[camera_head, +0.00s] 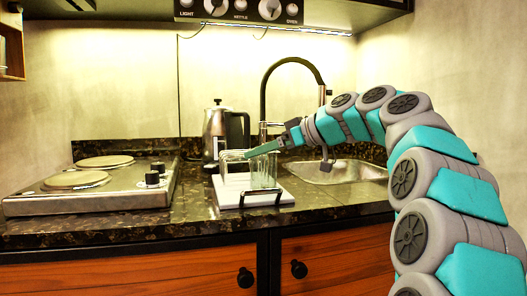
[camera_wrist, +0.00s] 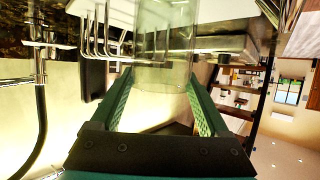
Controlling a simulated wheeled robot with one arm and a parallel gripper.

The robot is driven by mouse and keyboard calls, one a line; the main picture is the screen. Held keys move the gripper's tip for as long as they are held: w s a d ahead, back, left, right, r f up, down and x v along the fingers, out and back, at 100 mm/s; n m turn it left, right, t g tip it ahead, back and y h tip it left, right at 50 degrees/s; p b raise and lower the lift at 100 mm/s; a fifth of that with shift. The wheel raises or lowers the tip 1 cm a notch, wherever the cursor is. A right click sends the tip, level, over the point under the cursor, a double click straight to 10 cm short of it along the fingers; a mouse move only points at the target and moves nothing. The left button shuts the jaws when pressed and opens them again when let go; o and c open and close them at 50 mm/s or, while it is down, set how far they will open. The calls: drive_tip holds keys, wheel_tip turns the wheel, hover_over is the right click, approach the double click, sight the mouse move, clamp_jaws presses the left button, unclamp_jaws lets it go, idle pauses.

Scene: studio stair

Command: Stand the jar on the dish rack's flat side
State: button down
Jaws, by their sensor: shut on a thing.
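The clear glass jar (camera_head: 264,173) is upright over the right, flat side of the white dish rack (camera_head: 228,196). Its base appears at or just above that surface; I cannot tell whether it touches. My gripper (camera_head: 262,149) reaches in from the right and is shut on the jar's upper part. In the wrist view, which is upside down, the jar (camera_wrist: 166,62) sits between the two green fingers of my gripper (camera_wrist: 160,84). The rack's wire prongs (camera_wrist: 98,30) stand beside the jar there, apart from it.
A steel kettle (camera_head: 214,130) stands behind the rack. A two-plate hob (camera_head: 95,186) is at the left. The sink (camera_head: 335,173) and black tap (camera_head: 264,90) are right and behind. Dark counter (camera_head: 190,205) is clear between hob and rack.

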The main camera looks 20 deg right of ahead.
unclamp_jaws()
drive_tip(key=shift+f, duration=0.1)
drive_tip(key=shift+r+p, duration=0.3)
drive_tip(key=shift+p, duration=0.1)
drive_tip(key=v, duration=1.2)
drive_tip(key=shift+b, duration=0.35)
drive_tip(key=shift+s+f, duration=0.1)
